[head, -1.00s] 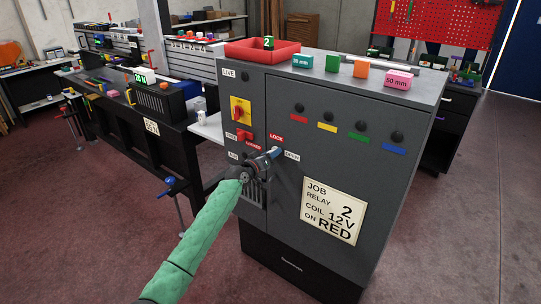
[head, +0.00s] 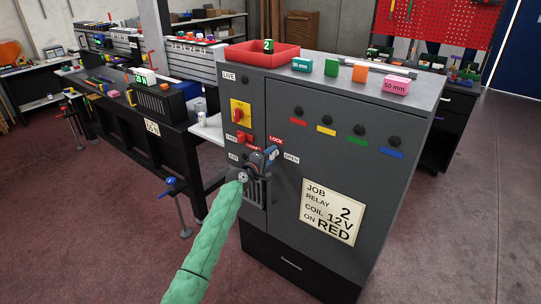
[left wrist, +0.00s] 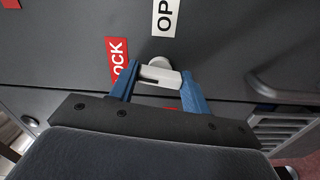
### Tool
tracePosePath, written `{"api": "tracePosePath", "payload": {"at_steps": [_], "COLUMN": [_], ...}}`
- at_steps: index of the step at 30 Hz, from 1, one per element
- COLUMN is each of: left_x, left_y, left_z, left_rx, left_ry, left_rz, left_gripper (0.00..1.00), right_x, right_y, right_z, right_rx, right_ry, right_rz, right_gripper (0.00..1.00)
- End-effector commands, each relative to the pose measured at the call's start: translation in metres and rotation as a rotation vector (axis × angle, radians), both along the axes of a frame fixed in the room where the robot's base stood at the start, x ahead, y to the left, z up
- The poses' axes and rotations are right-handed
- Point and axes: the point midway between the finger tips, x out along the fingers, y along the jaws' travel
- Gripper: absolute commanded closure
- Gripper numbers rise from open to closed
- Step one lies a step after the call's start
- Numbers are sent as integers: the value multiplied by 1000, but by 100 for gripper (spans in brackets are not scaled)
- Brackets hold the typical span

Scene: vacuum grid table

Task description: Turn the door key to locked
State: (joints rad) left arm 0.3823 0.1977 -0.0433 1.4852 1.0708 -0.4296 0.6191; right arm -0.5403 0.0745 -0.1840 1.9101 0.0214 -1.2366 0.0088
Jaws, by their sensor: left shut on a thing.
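The door key (left wrist: 160,76) is a pale grey bar on a round stem at the dark cabinet door. My left gripper (left wrist: 160,82) has its two blue fingers at the key's two ends and is shut on it. In the head view my left gripper (head: 268,157) is at the front of the cabinet (head: 290,185) and hides the key. A red LOCK label (head: 276,141) is just above the gripper and a white OPEN label (head: 291,158) to its right. In the left wrist view the LOCK label (left wrist: 117,60) is beside the left finger. My right gripper is not in view.
A yellow switch plate with a red knob (head: 240,113) and a red switch (head: 246,139) are left of the door. A vent (head: 256,192) lies below the gripper. Several black knobs and a job card (head: 332,212) are to the right. A red tray (head: 262,56) stands on top.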

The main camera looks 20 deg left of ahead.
Motion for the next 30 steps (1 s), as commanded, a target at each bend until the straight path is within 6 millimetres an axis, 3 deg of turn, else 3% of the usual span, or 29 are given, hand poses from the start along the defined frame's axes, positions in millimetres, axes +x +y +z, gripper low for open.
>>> {"api": "tracePosePath", "payload": {"at_steps": [12, 26, 27, 30], "left_x": [0, 0, 0, 0], "left_y": [2, 2, 2, 2], "left_z": [1, 0, 0, 0], "left_rx": [-134, -143, -143, -143], "left_ry": [48, 52, 52, 52], "left_rz": [2, 2, 2, 2], "left_gripper": [76, 76, 47, 31], "right_x": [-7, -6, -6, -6], "right_y": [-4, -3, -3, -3], "right_z": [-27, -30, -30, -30], "right_rx": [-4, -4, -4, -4], "right_ry": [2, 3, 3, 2], "right_rz": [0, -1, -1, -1], "right_gripper": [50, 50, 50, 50]}}
